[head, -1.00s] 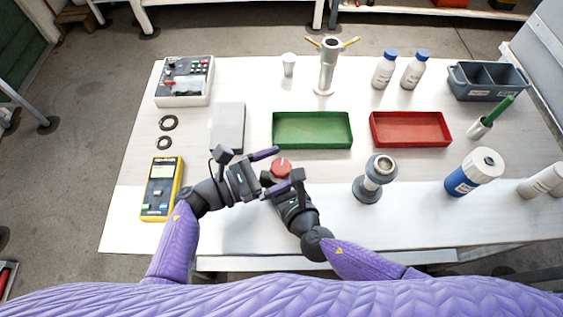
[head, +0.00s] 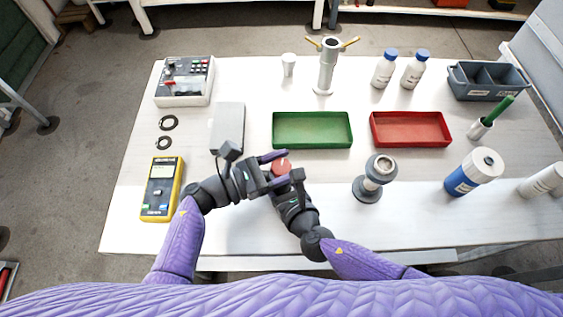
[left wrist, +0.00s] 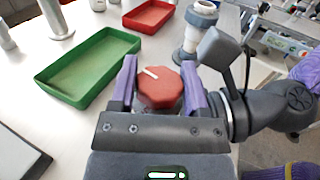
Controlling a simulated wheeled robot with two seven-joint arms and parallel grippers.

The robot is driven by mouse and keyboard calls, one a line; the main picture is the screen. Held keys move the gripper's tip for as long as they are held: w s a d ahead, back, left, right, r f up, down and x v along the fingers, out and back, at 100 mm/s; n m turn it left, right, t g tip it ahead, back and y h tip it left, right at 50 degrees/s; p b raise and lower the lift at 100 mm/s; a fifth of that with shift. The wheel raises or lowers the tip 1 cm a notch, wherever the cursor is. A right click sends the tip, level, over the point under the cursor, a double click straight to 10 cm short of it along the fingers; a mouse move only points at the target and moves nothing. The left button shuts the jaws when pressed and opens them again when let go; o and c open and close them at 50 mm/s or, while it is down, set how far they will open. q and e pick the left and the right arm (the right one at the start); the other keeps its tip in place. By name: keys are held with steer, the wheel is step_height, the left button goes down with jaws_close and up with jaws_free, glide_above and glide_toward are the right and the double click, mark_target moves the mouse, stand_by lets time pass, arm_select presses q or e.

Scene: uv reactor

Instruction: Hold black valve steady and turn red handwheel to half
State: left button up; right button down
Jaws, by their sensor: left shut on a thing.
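The red handwheel (head: 281,163) is at the middle of the table's near half. It shows in the left wrist view as a red knob (left wrist: 160,92) with a white pointer mark. My left gripper (head: 283,169) has its purple fingers on both sides of the handwheel and is shut on it. My right gripper (head: 294,184) is just below the handwheel, close to the left one. The black valve body is mostly hidden by the grippers, so I cannot tell whether the right fingers touch it.
A green tray (head: 313,145) and a red tray (head: 375,140) lie beyond the grippers. A grey flanged fitting (head: 368,190) stands to the right. A yellow meter (head: 160,190) and a grey flat box (head: 227,130) are on the left. The near right table is fairly clear.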

arm_select(q)
steer(key=shift+g, duration=0.3)
steer(key=m+g+h, duration=0.1)
steer(key=m+g, duration=0.2)
steer(key=g, duration=0.1)
steer(key=shift+m+g, duration=0.3)
steer(key=shift+g, duration=0.1)
steer(key=shift+m+g, duration=1.1)
steer(key=shift+g, duration=1)
steer(key=o, duration=1.3)
